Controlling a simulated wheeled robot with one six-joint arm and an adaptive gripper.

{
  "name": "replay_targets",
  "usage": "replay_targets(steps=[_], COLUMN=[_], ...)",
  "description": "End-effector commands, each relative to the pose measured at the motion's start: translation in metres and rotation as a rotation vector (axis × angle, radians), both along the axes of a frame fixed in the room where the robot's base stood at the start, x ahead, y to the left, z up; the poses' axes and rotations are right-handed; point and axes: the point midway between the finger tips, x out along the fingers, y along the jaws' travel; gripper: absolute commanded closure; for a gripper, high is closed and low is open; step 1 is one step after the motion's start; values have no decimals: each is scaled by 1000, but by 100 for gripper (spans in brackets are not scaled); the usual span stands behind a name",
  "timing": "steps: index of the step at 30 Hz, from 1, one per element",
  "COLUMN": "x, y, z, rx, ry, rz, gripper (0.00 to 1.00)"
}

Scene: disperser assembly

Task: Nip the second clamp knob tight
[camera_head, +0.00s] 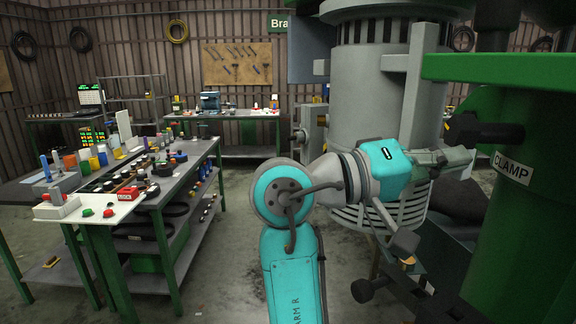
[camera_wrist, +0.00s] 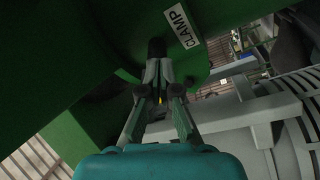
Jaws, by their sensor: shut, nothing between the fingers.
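A black clamp knob (camera_head: 482,131) sticks out to the left from the green column (camera_head: 535,215), just above a white CLAMP label (camera_head: 513,168). In the wrist view a dark shaft of the clamp (camera_wrist: 157,48) stands out from the green body beside the same label (camera_wrist: 181,27). My gripper (camera_wrist: 158,72) is shut and empty, its fingertips right in front of that shaft. I cannot tell whether they touch it. In the head view my gripper (camera_head: 455,160) is just below and left of the knob.
A grey ribbed motor housing (camera_head: 385,100) stands close behind my arm. A green ledge (camera_head: 500,68) overhangs the knob. Another black knob (camera_head: 364,290) sits low in front. A workbench with several small parts (camera_head: 150,190) stands at left, with open floor beside it.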

Motion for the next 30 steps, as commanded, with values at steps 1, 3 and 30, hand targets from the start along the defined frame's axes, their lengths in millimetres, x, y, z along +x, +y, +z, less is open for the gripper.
replay_targets(steps=[1, 3, 30], x=[0, 0, 5], y=[1, 3, 60], z=[0, 0, 0], rx=[0, 0, 1], ry=[0, 0, -1], rz=[0, 0, -1], gripper=[100, 100, 100])
